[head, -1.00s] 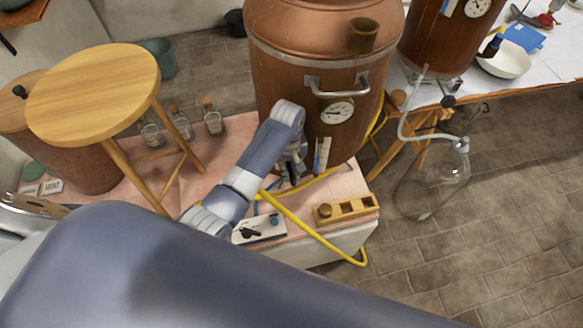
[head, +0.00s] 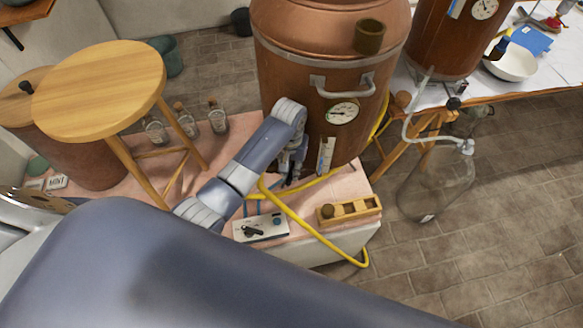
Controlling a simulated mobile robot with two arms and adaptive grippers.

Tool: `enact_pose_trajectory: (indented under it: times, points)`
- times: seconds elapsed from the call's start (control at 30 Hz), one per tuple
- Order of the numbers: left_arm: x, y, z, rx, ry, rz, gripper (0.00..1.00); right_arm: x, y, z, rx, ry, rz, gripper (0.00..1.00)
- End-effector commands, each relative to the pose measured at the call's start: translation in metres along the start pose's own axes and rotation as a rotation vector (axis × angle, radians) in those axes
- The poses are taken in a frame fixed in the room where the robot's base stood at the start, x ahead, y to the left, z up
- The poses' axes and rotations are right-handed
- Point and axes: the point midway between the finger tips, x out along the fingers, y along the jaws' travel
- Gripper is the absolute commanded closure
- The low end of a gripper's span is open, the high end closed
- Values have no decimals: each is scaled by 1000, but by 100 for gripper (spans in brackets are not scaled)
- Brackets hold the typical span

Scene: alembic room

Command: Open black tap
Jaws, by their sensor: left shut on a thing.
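My left gripper (head: 289,168) reaches down in front of the large copper still (head: 300,85), at its lower front. It is shut on a small dark part there that looks like the black tap; the fingers and the arm hide most of it, so its handle angle cannot be told. My right gripper is not in view.
A white box (head: 262,227) with black and blue knobs and a wooden rack (head: 349,210) stand in front of the still. A yellow hose (head: 312,231) loops past them. A wooden stool (head: 98,92) is at left, a glass flask (head: 435,185) at right.

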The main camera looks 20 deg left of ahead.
Motion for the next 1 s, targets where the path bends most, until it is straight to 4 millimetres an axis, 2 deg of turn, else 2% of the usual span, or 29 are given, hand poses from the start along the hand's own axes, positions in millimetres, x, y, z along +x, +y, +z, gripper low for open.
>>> enact_pose_trajectory:
  times: [0.3, 0.33, 0.4, 0.43, 0.77, 0.87, 1.0]
  points:
    - [-1, 0, -1, 0, 1, 0, 100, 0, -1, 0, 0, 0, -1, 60]
    - [-1, 0, -1, 0, 1, 0, 83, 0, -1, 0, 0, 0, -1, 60]
    - [-1, 0, -1, 0, 1, 0, 67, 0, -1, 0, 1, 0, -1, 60]
    - [-1, 0, 0, 0, 1, 0, 65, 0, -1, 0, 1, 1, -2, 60]
    - [-2, 0, 0, -1, 1, 0, 65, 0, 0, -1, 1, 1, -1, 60]
    - [-10, 0, -1, -1, 3, 1, 65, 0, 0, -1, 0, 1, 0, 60]
    - [-34, 0, -2, -1, 6, 2, 65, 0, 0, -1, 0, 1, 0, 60]
